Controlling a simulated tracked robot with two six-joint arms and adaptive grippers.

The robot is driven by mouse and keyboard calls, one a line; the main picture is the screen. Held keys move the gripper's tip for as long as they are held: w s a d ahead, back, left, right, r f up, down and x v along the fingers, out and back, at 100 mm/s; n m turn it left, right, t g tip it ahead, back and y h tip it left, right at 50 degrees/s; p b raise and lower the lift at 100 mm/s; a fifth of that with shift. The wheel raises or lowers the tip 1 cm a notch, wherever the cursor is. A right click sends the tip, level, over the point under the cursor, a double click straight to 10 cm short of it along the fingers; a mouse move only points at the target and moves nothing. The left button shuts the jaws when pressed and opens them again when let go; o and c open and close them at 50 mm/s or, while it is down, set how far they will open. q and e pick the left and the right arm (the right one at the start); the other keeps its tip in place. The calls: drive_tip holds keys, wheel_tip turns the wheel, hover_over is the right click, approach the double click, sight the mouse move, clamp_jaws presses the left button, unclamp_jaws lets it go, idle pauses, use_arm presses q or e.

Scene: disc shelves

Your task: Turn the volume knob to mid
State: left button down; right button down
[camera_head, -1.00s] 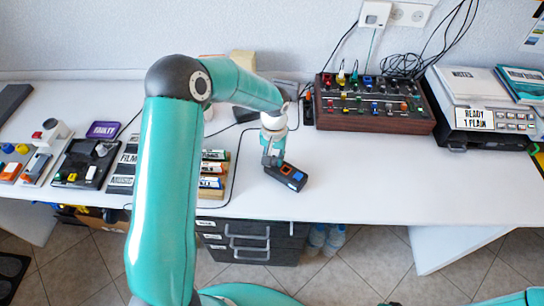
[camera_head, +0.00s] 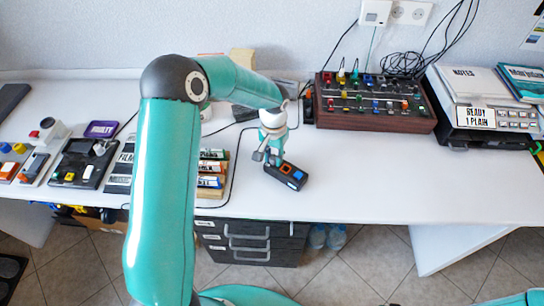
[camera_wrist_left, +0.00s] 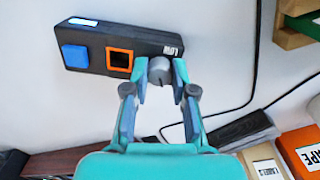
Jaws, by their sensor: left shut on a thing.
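A small black box (camera_head: 290,178) with an orange-rimmed square and a blue square lies on the white table in the head view. In the left wrist view the same black box (camera_wrist_left: 88,40) shows the blue square (camera_wrist_left: 75,56), the orange-rimmed square (camera_wrist_left: 119,60) and a grey round knob (camera_wrist_left: 160,68) at its right end. My left gripper (camera_wrist_left: 161,74) is shut on the knob, one fingertip on each side of it. In the head view my left gripper (camera_head: 272,158) stands over the box's left end and hides the knob. My right gripper is not in view.
A mixer panel (camera_head: 372,102) with several colored knobs stands at the back. A printer-like machine (camera_head: 490,118) is at the right. A stack of labelled cases (camera_head: 211,174) is left of the box. A cable runs between them. The table right of the box is clear.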

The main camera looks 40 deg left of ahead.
sight(273, 158)
use_arm(q)
drive_tip(key=shift+m+b, duration=0.35)
drive_tip(key=shift+m, duration=1.35)
drive_tip(key=c, duration=0.9)
unclamp_jaws()
drive_tip(key=shift+c, duration=0.2)
drive_tip(key=shift+r, duration=0.55)
wheel_tip(273, 158, up, 11)
drive_tip(key=shift+f, duration=0.15)
